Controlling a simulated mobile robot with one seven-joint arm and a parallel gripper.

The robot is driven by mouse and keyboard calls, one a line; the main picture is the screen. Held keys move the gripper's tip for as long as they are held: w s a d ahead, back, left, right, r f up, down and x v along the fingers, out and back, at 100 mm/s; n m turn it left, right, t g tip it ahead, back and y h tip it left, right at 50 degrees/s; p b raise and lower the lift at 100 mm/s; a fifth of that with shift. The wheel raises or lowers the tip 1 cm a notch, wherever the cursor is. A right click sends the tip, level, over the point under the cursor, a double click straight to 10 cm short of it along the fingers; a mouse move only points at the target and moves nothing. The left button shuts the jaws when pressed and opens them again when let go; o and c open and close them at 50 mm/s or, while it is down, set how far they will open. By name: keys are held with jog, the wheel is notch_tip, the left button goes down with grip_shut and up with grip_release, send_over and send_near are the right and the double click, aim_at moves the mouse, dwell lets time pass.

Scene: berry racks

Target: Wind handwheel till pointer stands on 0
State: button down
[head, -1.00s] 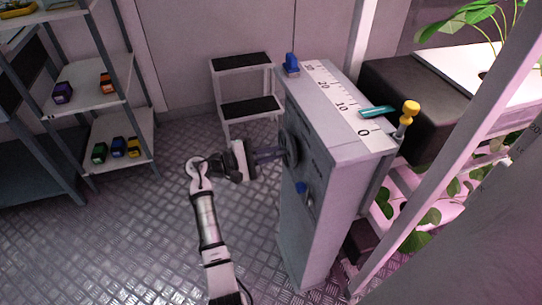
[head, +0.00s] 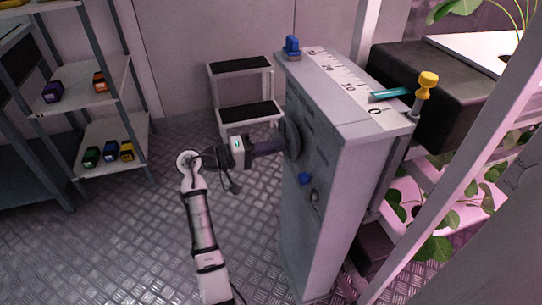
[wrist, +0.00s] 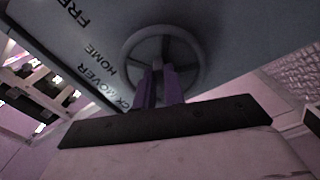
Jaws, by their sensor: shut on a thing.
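The grey cabinet (head: 335,165) stands right of centre in the head view. A white scale (head: 338,75) marked 0, 10, 20, 30 runs along its top. The teal pointer (head: 391,94) lies across the scale with its tip between 10 and 0. The dark handwheel (head: 290,141) is on the cabinet's left face; it also shows in the wrist view (wrist: 197,67). My gripper (head: 272,147) is shut on the handwheel. In the wrist view its purple fingers (wrist: 160,88) reach in at the wheel's lower part and hide some of it. Exactly which part they grip is unclear.
A yellow-topped knob (head: 427,85) stands beside the 0 end. A blue clamp (head: 292,46) sits at the 30 end, and a blue knob (head: 304,178) is below the wheel. A step stool (head: 243,93) stands behind. Shelves (head: 85,90) are at left, with open floor between.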

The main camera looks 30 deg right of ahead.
jog(key=shift+w+d+f+m+b, duration=0.1)
jog(key=shift+w+f+m+b, duration=0.1)
jog(key=shift+m+b, duration=2)
jog(key=shift+w+a+f+m+b, duration=0.1)
jog(key=shift+f+m+b, duration=0.05)
jog(key=shift+m+b, duration=2)
jog(key=shift+w+d+f+m+b, duration=0.1)
jog(key=shift+w+f+m+b, duration=0.1)
jog(key=shift+m+b, duration=2)
jog(key=shift+n+b, duration=0.45)
jog(key=shift+b, duration=0.15)
jog(key=c, duration=1.5)
grip_release()
jog(key=shift+r, duration=0.1)
jog(key=p+v, duration=0.1)
jog(key=v, duration=1.3)
